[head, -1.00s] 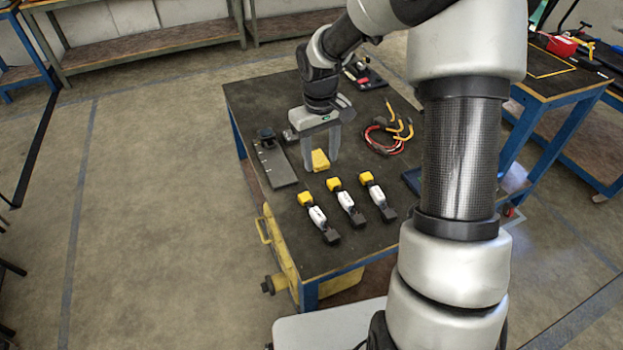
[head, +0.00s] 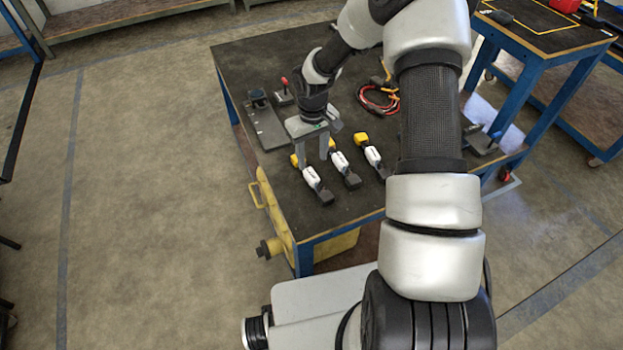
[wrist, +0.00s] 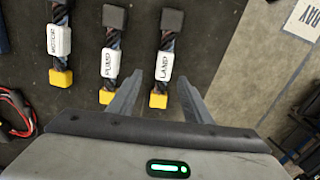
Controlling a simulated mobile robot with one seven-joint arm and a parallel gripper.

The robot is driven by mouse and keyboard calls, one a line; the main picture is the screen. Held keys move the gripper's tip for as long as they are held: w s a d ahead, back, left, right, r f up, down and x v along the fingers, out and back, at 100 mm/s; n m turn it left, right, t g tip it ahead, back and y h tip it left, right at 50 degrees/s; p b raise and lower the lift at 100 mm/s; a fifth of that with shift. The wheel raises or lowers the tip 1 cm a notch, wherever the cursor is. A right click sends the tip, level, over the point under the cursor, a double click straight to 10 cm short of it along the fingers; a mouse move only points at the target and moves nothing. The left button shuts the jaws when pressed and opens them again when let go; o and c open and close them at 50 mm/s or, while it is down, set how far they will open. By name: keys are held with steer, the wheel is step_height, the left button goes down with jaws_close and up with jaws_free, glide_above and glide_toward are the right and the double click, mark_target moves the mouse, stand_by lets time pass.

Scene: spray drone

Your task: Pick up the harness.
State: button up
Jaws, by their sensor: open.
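Three short dark harnesses with yellow ends, white labels and black ends lie side by side on the dark tabletop. The wrist view reads LAND (wrist: 163,66), PUMP (wrist: 110,62) and MOTOR (wrist: 60,40). In the head view LAND is the left one (head: 312,178), PUMP the middle one (head: 340,162), MOTOR the right one (head: 373,156). My gripper (head: 312,160) is open and empty, fingers down over LAND. In the wrist view its fingers (wrist: 159,82) stand either side of LAND near the yellow end. I cannot tell their height above the table.
A red and black cable coil (head: 378,100) with yellow parts lies at the table's right. A grey plate (head: 268,128) with a black block lies at the left, near a red-handled item (head: 284,92). Another blue-legged table (head: 545,45) stands at the right.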

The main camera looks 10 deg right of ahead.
mark_target(311, 173)
steer(key=f, duration=0.3)
steer(key=f+b, duration=0.1)
steer(key=f, duration=0.1)
steer(key=shift+s+a+f, duration=0.15)
steer(key=shift+s+a, duration=0.1)
steer(key=shift+a, duration=0.05)
jaws_close()
